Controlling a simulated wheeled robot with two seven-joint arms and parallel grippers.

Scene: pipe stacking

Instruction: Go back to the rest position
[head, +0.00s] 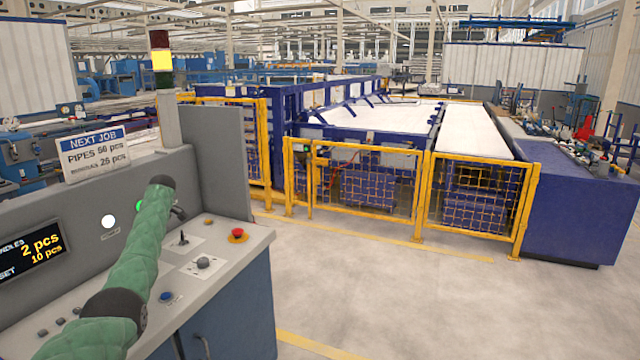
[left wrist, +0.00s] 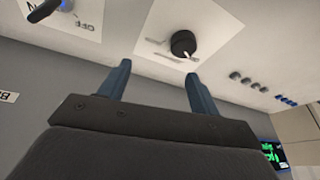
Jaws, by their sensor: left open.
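My left arm, in a green sleeve (head: 152,225), reaches over the sloped control console (head: 235,258) in the head view. My left gripper is mostly hidden there behind the wrist, with a dark part of it showing near the console's back panel. In the left wrist view the left gripper (left wrist: 157,74) is open and empty, with two blue-grey fingers spread apart. A black rotary knob (left wrist: 183,43) on a white plate lies beyond the fingertips, apart from them. My right gripper is not in view.
The console carries a red button (head: 238,235), a blue button (head: 166,296) and a black knob (head: 203,262). A NEXT JOB sign (head: 95,153) and lamp post (head: 162,75) stand on it. A yellow fence (head: 365,180) guards blue machinery; the floor (head: 400,300) is clear.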

